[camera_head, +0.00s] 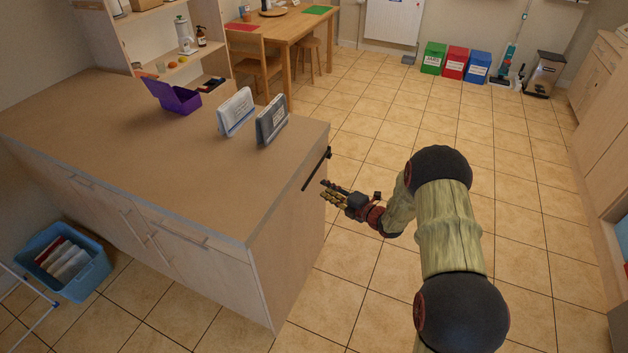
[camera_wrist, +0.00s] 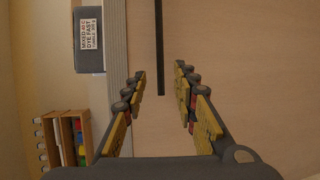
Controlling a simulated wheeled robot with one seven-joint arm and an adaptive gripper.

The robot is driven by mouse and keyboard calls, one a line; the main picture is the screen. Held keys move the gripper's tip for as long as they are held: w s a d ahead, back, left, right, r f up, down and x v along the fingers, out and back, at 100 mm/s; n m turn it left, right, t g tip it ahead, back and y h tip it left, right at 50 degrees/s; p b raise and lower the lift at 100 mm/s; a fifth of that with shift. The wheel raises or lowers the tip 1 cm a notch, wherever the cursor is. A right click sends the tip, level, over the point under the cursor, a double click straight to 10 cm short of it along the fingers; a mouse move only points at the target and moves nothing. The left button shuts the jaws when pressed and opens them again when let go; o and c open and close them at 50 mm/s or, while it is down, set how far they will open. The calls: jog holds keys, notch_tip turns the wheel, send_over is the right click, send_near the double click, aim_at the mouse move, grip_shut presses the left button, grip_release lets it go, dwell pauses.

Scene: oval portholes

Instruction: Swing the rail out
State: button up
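The rail (camera_head: 316,168) is a thin dark bar on the end panel of the wooden counter, just below the top edge. In the wrist view the rail (camera_wrist: 159,45) runs down from the top, and its near end shows between my fingers. My gripper (camera_head: 323,189) is beside the rail's near part, out from the end panel. In the wrist view my gripper (camera_wrist: 160,72) has its two fingers apart with nothing held. I cannot tell whether the rail lies between the fingertips or beyond them.
A blue basket (camera_head: 64,262) is on the floor at left. The tiled floor (camera_head: 375,130) beside the counter's end is clear.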

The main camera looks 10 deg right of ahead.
aim_at(317, 168)
jog(key=b+x, duration=0.2)
jog(key=x, duration=0.5)
jog(key=shift+w+a+f+b, duration=0.15)
jog(key=shift+w+a+b, duration=0.15)
jog(key=shift+b, duration=0.1)
jog(key=c, duration=0.3)
jog(key=c, duration=0.4)
grip_shut()
